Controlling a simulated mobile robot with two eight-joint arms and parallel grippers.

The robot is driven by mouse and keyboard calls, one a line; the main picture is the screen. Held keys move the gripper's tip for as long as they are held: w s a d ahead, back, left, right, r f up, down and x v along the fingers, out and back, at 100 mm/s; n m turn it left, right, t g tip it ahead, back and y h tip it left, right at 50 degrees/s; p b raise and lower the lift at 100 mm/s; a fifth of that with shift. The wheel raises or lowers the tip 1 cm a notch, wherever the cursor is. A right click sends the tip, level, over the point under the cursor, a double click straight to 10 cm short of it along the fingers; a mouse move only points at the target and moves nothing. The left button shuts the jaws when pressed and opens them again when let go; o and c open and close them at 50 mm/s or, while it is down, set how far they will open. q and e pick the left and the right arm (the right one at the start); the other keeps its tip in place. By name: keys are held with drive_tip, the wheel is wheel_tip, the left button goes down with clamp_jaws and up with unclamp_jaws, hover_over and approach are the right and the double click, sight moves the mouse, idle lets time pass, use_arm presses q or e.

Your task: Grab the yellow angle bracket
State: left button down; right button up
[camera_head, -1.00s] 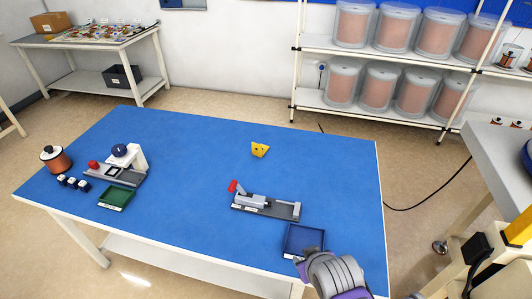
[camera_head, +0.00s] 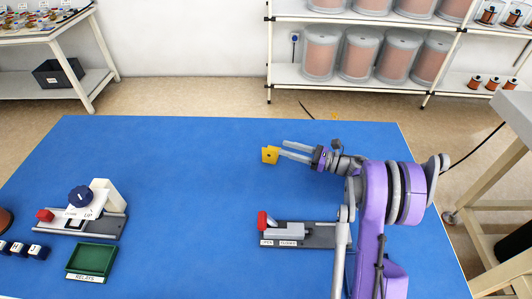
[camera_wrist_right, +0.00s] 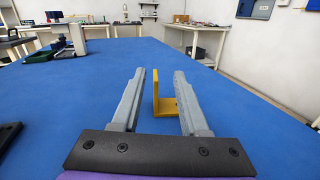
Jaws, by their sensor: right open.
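The yellow angle bracket (camera_head: 269,155) stands on the blue tabletop toward its far side. My right gripper (camera_head: 282,149) reaches in from the right, low over the table, with its fingers pointing at the bracket. In the right wrist view the bracket (camera_wrist_right: 160,106) shows between the two open fingers of the gripper (camera_wrist_right: 160,74), its upright plate nearer the left finger and its foot toward the right one. Gaps show on both sides, so the bracket is not gripped. My left gripper is out of view.
A grey clamp fixture with a red knob (camera_head: 263,222) sits nearer on the table, beside my right arm. A press fixture (camera_head: 98,205), a green tray (camera_head: 91,260) and small dark blocks (camera_head: 20,249) are at left. The blue tabletop (camera_head: 190,150) left of the bracket is clear.

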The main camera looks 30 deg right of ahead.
drive_tip(key=shift+s+d+f+n+g+y, duration=0.15)
drive_tip(key=shift+s+f+n, duration=0.15)
drive_tip(key=shift+f, duration=0.2)
drive_tip(key=shift+s+d+f+n+g+y, duration=0.1)
drive_tip(key=shift+s+f+n+g+y, duration=0.15)
drive_tip(key=shift+f, duration=0.25)
drive_tip(key=shift+w+a+f+n, duration=0.15)
drive_tip(key=shift+a+f+n, duration=0.1)
drive_tip(key=shift+a+f, duration=0.05)
drive_tip(key=x, duration=0.4)
drive_tip(key=shift+x, duration=3.15)
drive_tip(key=shift+w+d, duration=0.1)
drive_tip(key=shift+c, duration=0.3)
clamp_jaws()
